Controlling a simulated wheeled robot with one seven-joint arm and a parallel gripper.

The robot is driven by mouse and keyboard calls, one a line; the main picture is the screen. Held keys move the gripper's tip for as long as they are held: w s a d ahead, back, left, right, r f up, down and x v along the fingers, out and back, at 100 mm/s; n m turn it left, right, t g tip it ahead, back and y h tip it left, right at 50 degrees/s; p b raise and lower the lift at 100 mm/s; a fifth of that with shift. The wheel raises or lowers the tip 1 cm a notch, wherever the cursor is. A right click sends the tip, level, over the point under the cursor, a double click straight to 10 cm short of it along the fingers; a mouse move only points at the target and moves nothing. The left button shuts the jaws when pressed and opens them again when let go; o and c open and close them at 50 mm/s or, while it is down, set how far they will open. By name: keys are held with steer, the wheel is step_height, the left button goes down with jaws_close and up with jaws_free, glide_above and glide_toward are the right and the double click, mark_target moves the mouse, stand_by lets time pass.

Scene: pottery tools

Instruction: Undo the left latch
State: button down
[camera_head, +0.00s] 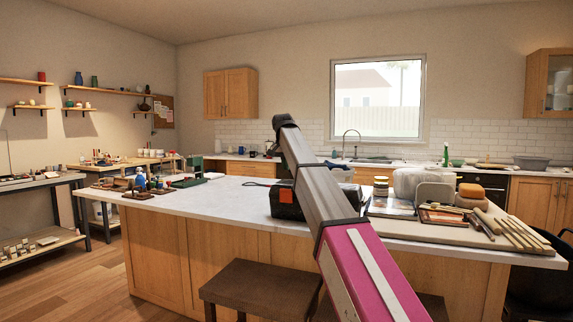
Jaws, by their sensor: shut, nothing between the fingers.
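A black case (284,209), possibly a toolbox, sits on the white counter near the middle of the picture. A small orange patch (286,191) shows on its front, left of my arm; I cannot tell whether this is the left latch. My arm crosses in front of the case and covers much of its middle and right. The arm rises to a joint at the upper middle, and my gripper is not visible beyond it. Whether any latch is done up or undone cannot be told at this size.
Bottles and tools (140,180) lie at the left end. Brown stools (262,287) stand in front.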

steer(key=shift+s+f, duration=0.1)
steer(key=shift+f, duration=3.9)
steer(key=s+a+f, duration=0.1)
steer(key=s+f, duration=0.1)
steer(key=s, duration=0.4)
steer(key=shift+s+a+f, duration=0.15)
steer(key=shift+a+f, duration=0.15)
steer(key=shift+f, duration=0.1)
steer(key=shift+d, duration=0.1)
glide_toward(287, 191)
steer(key=shift+s+a+f, duration=0.2)
steer(key=shift+s+a, duration=0.1)
steer(key=shift+s, duration=0.4)
steer(key=shift+s+a+f, duration=0.25)
steer(key=shift+s+a, duration=0.1)
steer(key=shift+s, duration=0.3)
steer(key=shift+s+a+f, duration=0.2)
steer(key=shift+s+a, duration=0.1)
steer(key=shift+s, duration=0.4)
